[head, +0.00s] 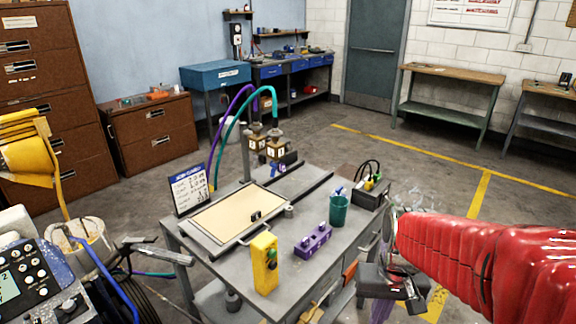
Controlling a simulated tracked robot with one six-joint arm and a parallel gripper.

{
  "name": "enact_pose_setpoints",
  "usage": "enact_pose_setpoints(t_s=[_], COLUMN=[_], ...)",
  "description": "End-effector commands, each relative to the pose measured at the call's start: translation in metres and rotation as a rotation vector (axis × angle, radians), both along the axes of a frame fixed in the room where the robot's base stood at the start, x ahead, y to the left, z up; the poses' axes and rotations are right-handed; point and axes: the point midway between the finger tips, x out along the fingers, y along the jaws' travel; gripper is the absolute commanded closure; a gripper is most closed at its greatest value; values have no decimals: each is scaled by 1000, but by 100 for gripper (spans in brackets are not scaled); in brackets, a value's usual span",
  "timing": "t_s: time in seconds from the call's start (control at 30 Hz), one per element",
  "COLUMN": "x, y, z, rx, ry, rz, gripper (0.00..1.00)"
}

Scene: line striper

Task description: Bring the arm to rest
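My arm, in a red ribbed sleeve (490,255), comes in from the right edge of the head view and reaches left to the bench's right side. My gripper (398,285) seems to be the grey and dark metal parts at and below the sleeve's left end. Its fingers are not clear, so I cannot tell whether it is open or shut. I see nothing held in it. The grey workbench (222,262) stands in front of me, left of the arm.
The bench bears a framed tan board (230,220), a yellow button box (264,262), a purple block (313,240), a green cup (340,209) and hoses. A control panel (15,280) is at lower left. Floor (420,170) behind the bench, toward the right, is open.

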Motion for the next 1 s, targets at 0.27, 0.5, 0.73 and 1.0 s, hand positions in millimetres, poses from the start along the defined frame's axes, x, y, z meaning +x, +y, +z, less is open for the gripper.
enact_pose_setpoints(t_s=[0.27, 0.5, 0.73, 1.0], x=[-26, -49, -67, -75], y=[8, 14, 22, 28], z=[28, 49, 72, 105], rx=[-27, -45, -53, -56], ry=[-121, -219, -322, -445], rz=[19, 49, 73, 97], gripper=[100, 100, 100, 100])
